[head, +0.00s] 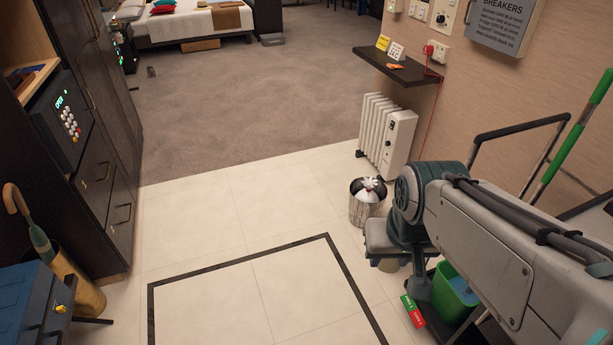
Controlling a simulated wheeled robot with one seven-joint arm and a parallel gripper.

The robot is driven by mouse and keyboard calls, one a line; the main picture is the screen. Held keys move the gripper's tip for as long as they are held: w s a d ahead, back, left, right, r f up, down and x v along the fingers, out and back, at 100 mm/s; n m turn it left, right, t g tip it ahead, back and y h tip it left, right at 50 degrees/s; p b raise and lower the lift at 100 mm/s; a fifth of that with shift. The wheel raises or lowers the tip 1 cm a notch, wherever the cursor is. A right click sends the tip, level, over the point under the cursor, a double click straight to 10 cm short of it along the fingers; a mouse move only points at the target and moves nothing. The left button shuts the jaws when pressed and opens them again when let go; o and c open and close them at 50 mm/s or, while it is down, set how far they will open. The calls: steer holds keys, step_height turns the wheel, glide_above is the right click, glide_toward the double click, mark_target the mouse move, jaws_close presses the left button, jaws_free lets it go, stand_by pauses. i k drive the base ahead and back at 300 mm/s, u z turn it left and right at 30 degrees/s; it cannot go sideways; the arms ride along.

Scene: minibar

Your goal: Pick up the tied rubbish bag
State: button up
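A small, round, white marbled bin (362,212) stands on the pale tiles right of centre, in front of the white radiator. A crumpled black-and-white bundle (369,187) fills its top and rises a little above the rim; it looks like the tied rubbish bag, but it is too small to make out the knot. My arm reaches in from the right edge and ends in a bend just right of the bin. My gripper's fingers do not show.
The white oil radiator (386,132) stands behind the bin under a dark wall shelf (408,70). A cart with a green bucket (455,293) is at lower right, partly behind my arm. An umbrella stand (82,293) is at lower left. Tiles left of the bin are clear.

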mark_target(367, 194)
steer(key=u, duration=0.6)
steer(key=i, duration=2.8)
steer(key=z, duration=1.6)
steer(key=i, duration=0.65)
steer(key=z, duration=0.75)
